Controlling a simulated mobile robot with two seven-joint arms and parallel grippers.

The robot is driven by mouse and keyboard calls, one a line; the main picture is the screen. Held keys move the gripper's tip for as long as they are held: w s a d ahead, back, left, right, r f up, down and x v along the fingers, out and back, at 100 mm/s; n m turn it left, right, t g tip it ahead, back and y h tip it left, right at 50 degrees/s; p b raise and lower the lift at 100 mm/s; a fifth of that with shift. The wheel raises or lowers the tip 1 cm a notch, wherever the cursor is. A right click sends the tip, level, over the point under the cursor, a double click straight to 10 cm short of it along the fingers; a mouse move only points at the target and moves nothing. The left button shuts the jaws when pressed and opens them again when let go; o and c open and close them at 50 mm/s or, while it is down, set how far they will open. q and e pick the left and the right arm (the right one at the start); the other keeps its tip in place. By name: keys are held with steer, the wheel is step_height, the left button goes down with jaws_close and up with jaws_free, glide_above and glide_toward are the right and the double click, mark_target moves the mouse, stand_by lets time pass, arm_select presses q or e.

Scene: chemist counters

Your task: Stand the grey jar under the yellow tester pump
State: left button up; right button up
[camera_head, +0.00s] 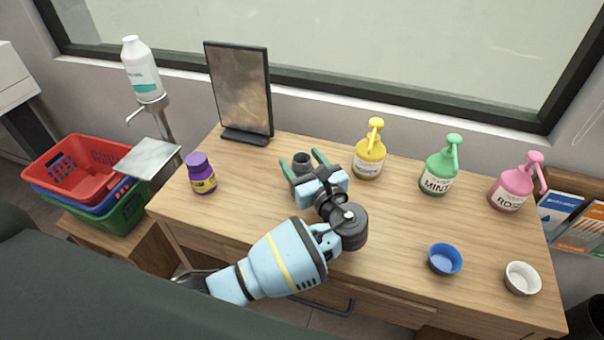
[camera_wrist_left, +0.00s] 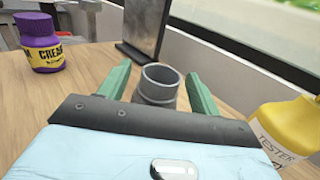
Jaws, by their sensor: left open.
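The grey jar (camera_head: 302,161) stands upright on the wooden counter, left of the yellow tester pump (camera_head: 370,154). My left gripper (camera_head: 302,160) is open, with its green fingers on either side of the jar. In the left wrist view the jar (camera_wrist_left: 160,84) shows its open rim between the two fingers (camera_wrist_left: 158,88), with small gaps on both sides. The gripper body hides the jar's lower part. The yellow pump (camera_wrist_left: 285,130) is at the right of that view. The spot under its nozzle is hard to make out. My right gripper is not in view.
A green pump (camera_head: 439,172) and a pink pump (camera_head: 512,186) stand further right. A blue bowl (camera_head: 444,259) and a white bowl (camera_head: 522,278) sit near the front. A purple jar (camera_head: 201,176) and a mirror (camera_head: 240,90) stand left. The middle front counter is clear.

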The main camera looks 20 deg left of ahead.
arm_select(q)
steer(key=shift+x, duration=1.15)
steer(key=shift+c, duration=0.3)
steer(key=c, duration=1.1)
steer(key=shift+r, duration=0.1)
steer(key=shift+r, duration=0.2)
steer(key=s+r, duration=0.1)
steer(key=s, duration=0.4)
steer(key=s+a+r, duration=0.1)
steer(key=s+r, duration=0.1)
steer(key=s, duration=0.3)
steer(key=s+r, duration=0.1)
steer(key=s, duration=0.5)
steer(key=shift+a+r, duration=0.15)
steer(key=shift+r, duration=0.1)
